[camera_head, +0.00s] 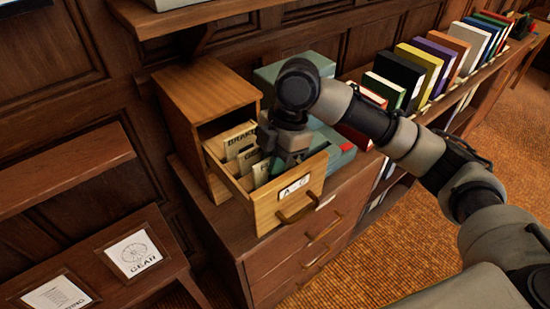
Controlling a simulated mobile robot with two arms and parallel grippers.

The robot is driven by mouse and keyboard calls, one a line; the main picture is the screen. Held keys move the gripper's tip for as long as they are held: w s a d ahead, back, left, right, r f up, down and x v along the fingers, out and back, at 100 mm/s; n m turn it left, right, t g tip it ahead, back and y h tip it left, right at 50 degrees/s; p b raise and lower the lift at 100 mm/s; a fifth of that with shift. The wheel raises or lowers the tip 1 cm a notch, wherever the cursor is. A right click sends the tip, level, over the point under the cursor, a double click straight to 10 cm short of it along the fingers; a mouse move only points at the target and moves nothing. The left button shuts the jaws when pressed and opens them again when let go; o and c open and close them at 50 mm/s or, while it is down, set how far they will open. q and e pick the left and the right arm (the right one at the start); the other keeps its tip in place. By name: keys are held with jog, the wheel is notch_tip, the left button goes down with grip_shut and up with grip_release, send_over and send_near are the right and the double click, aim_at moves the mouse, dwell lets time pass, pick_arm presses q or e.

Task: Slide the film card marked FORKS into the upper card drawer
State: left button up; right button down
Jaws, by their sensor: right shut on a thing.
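The card drawer (263,208) is pulled out of its wooden cabinet (178,118). Its front has a label reading "A - G" and a curved handle. Several tan cards stand inside, one marked with letters like BRAKE (240,139). My right gripper (287,164) points down into the open drawer, among the cards. It is shut on a thin card, mostly hidden by the fingers and the drawer front. I cannot read the word FORKS on any card. My left gripper is not in view.
A row of coloured books (423,68) runs along the shelf to the right. Below is a chest of drawers (300,262). A board with a GEAR card (133,254) is at lower left.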

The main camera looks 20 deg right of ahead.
jog(key=shift+f, duration=0.75)
jog(key=c, duration=1.2)
grip_release()
jog(key=shift+o, duration=0.2)
jog(key=b+v, duration=0.2)
jog(key=v, duration=0.8)
jog(key=shift+d+r, duration=0.15)
jog(key=shift+r, duration=0.25)
